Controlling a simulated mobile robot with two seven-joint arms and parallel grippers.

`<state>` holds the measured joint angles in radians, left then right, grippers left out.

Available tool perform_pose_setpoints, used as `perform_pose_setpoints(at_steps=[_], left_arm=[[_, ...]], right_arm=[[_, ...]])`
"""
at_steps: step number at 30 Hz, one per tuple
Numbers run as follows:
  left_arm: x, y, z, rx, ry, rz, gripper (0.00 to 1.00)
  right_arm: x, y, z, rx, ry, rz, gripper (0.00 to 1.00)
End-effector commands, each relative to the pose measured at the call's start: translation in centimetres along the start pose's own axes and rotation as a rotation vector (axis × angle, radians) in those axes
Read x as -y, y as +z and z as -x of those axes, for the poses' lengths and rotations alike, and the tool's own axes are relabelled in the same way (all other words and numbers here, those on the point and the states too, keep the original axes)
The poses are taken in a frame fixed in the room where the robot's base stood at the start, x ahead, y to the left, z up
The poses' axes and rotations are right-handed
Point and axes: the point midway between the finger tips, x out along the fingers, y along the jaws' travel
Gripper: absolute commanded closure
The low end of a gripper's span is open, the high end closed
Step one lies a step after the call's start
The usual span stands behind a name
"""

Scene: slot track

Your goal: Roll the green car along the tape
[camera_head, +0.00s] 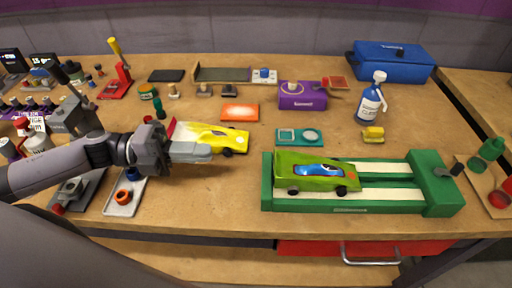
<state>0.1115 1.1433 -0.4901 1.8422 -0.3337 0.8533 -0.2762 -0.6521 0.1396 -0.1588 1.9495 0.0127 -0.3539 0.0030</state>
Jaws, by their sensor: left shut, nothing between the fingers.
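The green car (318,175) with a blue canopy sits on the green slot track (390,206), near the track's left end. Two pale tape strips (390,192) run along the track to a green block with a dark knob at its right end. My left gripper (208,152) is shut and empty, well to the left of the track. It is beside a yellow car (222,137) and covers part of that car's near side. I cannot tell whether it touches the yellow car. My right gripper is not in view.
A purple box (303,96), a spray bottle (371,100) and a blue toolbox (392,62) stand behind the track. A small tray with an orange ring (123,196) lies below my left arm. Bare table lies between the yellow car and the track.

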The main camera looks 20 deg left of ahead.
Motion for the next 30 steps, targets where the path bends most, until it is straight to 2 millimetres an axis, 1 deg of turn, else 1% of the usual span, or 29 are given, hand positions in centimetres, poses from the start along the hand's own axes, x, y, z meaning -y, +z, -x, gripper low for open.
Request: perform_pose_setpoints(at_steps=[1,9,15,21,30], left_arm=[[0.4,0.0,-1.1,-0.002,-0.005,-0.002,1.00],[0.4,0.0,-6.6,-0.002,-0.005,-0.002,1.00],[0.3,0.0,-9.5,-0.001,-0.002,0.000,1.00],[0.0,0.0,-10.8,0.000,0.001,0.000,1.00],[0.0,0.0,-10.9,0.001,0.001,0.000,1.00]], right_arm=[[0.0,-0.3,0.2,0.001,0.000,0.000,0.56],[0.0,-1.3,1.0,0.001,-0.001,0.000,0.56],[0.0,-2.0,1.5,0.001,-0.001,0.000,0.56],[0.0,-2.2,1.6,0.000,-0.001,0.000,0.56],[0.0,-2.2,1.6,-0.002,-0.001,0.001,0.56]])
